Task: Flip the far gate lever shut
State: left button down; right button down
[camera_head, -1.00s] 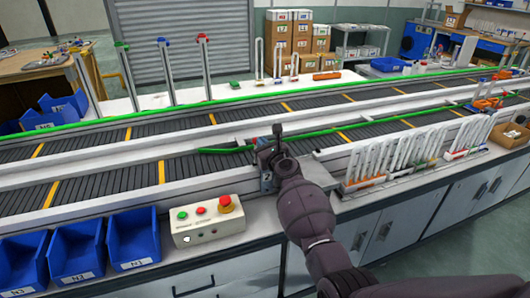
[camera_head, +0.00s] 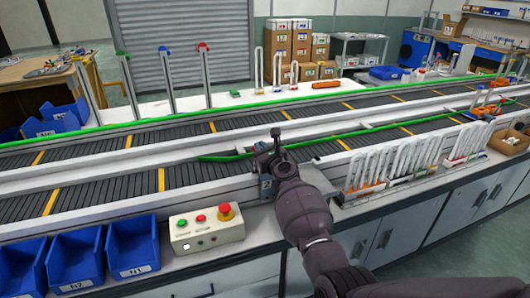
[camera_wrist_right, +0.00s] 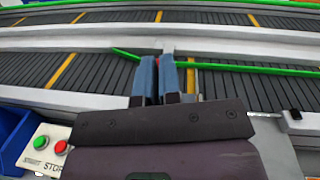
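A green bar (camera_head: 225,157) runs over the near belt up to the gripper. The gate lever cannot be made out clearly; the gripper and arm hide much of this spot. My left gripper is not in view.
A control box (camera_head: 207,229) with red and green buttons stands left of my arm. Blue bins (camera_head: 133,245) are farther left. A rack of white hooked pieces (camera_head: 385,165) stands close on the right. An orange-and-blue device (camera_head: 483,100) is at the belt's far right.

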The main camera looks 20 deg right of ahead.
jog(key=s+d+p, duration=0.2)
jog(key=s+p, duration=0.1)
jog(key=s, duration=0.7)
jog(key=shift+s, duration=0.3)
